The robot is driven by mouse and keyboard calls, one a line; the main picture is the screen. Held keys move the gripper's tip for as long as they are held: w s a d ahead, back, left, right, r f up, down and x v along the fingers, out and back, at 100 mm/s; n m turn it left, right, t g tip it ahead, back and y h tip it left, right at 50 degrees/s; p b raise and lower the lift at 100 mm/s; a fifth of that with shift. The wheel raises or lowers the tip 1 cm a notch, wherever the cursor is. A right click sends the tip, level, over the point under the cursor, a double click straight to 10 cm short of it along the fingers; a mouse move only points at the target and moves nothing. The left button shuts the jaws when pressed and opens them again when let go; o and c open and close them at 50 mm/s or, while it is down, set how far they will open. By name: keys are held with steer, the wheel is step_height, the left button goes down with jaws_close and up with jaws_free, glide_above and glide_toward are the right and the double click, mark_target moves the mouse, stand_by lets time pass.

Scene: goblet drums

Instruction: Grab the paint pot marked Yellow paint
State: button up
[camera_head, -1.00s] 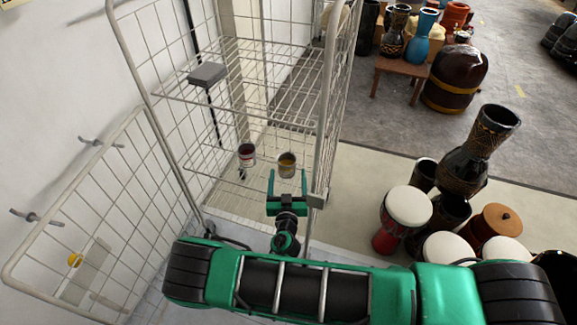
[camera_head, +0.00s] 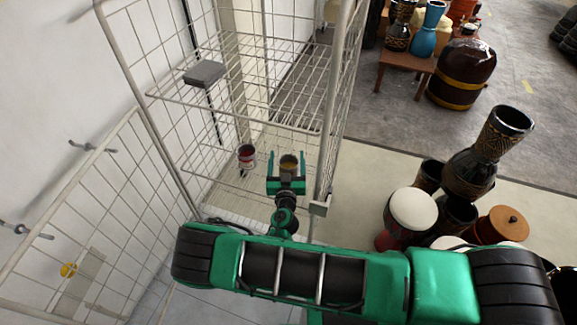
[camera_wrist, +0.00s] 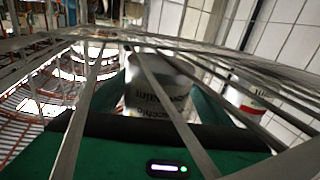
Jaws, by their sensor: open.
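A small pot with yellow-brown content (camera_head: 288,168) stands on a lower wire shelf of the cage trolley. My gripper (camera_head: 287,155) is open, with one green finger on each side of this pot. In the wrist view the pale pot (camera_wrist: 158,88) sits between the fingers, behind wire bars. Its dark lettering is only partly readable. I cannot tell whether the fingers touch it. A second pot, with dark red content (camera_head: 246,152), stands to the left, outside the fingers. It also shows at the right of the wrist view, with a red band (camera_wrist: 249,100).
The wire cage trolley (camera_head: 225,115) surrounds the pots, with a post (camera_head: 328,130) close right of my gripper. A grey block (camera_head: 205,73) lies on the shelf above. Several goblet drums (camera_head: 413,208) stand on the floor to the right.

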steer(key=shift+a, duration=0.15)
steer(key=shift+d, duration=0.2)
steer(key=shift+w+d, duration=0.1)
steer(key=shift+d, duration=0.15)
steer(key=c, duration=1.3)
steer(key=shift+r, duration=0.2)
